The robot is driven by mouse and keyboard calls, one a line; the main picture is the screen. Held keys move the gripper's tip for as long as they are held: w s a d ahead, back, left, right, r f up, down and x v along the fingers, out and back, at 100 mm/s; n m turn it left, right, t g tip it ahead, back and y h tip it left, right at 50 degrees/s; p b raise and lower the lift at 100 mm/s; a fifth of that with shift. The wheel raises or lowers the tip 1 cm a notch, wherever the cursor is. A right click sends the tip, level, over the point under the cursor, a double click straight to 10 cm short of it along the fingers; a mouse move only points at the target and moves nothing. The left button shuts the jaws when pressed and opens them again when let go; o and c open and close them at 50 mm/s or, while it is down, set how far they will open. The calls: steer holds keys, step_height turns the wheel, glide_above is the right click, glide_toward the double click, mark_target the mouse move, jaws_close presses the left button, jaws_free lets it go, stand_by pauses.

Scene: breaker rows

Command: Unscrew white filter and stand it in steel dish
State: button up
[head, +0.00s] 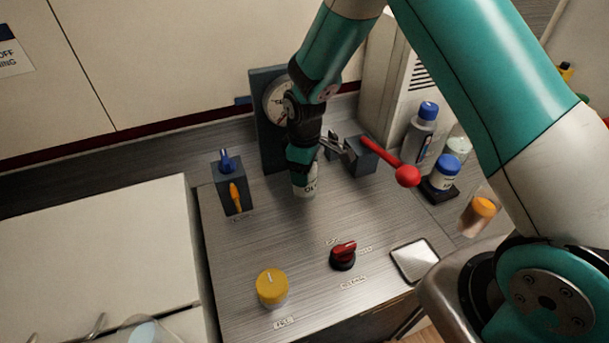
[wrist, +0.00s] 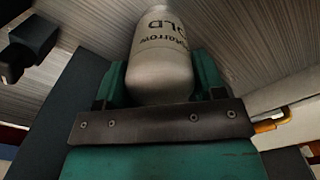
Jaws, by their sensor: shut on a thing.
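The white filter (head: 306,184) is a pale cylinder with dark lettering. It points down below my gripper (head: 302,163), in front of the gauge block. The filter fills the middle of the wrist view (wrist: 160,62), lying between the two green fingers of my gripper (wrist: 160,88), which is shut on it. I cannot tell from these views whether its lower end touches the panel. The steel dish (head: 415,262) is a shallow square tray with a bright, empty surface, at the front right of the panel.
A gauge (head: 279,103) stands behind my gripper. A red-knobbed lever (head: 392,163) sticks out to its right. A blue and orange valve block (head: 232,187) is at left. A yellow knob (head: 271,288) and red switch (head: 343,255) stand in front. Bottles (head: 422,133) stand at right.

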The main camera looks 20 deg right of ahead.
steer(key=n, duration=1.3)
steer(key=o, duration=0.8)
